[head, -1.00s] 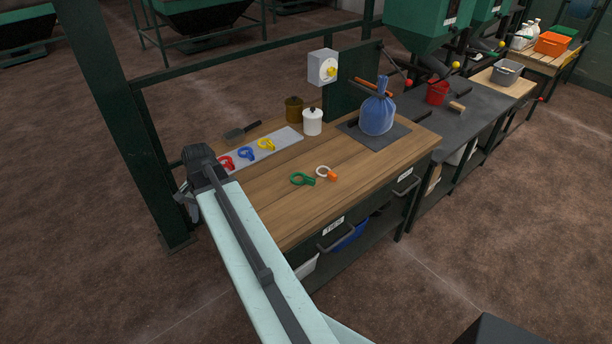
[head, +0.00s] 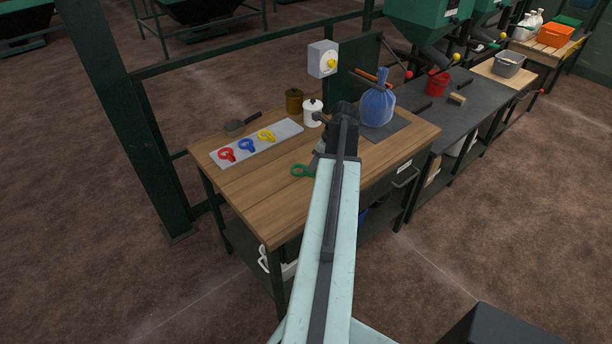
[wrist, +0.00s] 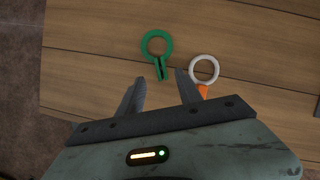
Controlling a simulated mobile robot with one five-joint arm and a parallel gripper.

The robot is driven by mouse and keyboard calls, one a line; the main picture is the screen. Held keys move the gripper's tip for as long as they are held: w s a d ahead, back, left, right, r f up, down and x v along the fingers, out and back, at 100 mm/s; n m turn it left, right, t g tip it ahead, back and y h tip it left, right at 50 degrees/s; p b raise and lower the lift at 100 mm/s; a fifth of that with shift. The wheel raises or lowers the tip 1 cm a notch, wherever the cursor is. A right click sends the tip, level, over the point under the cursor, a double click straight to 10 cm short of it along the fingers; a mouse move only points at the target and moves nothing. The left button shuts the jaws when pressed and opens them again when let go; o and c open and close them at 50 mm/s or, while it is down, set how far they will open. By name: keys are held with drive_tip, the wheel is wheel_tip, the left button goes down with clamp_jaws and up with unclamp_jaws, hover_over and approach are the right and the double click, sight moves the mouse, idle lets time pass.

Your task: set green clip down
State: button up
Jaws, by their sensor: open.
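The green clip (head: 302,170) lies flat on the wooden tabletop (head: 255,205), just left of my arm in the head view. In the wrist view the green clip (wrist: 157,48) has its ring away from me and its prongs toward my gripper (wrist: 160,88). My gripper is open and empty. The prong ends appear between and just beyond the two fingertips, with no finger touching them. In the head view my fingers are mostly hidden behind my arm.
A white ring with an orange tab (wrist: 204,69) lies close by the right finger. A grey strip (head: 285,132) holds red, blue and yellow clips. A white jar (head: 313,113), a brown jar (head: 294,101), a scoop (head: 240,124) and a tied blue bag (head: 377,107) stand or lie behind.

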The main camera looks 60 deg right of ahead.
sight(312, 175)
drive_tip(key=b+x, duration=0.4)
drive_tip(key=x, duration=0.1)
drive_tip(key=shift+d+f+b, duration=0.15)
drive_tip(key=shift+b, duration=0.25)
drive_tip(key=shift+c, duration=0.3)
clamp_jaws()
drive_tip(key=shift+r, duration=0.25)
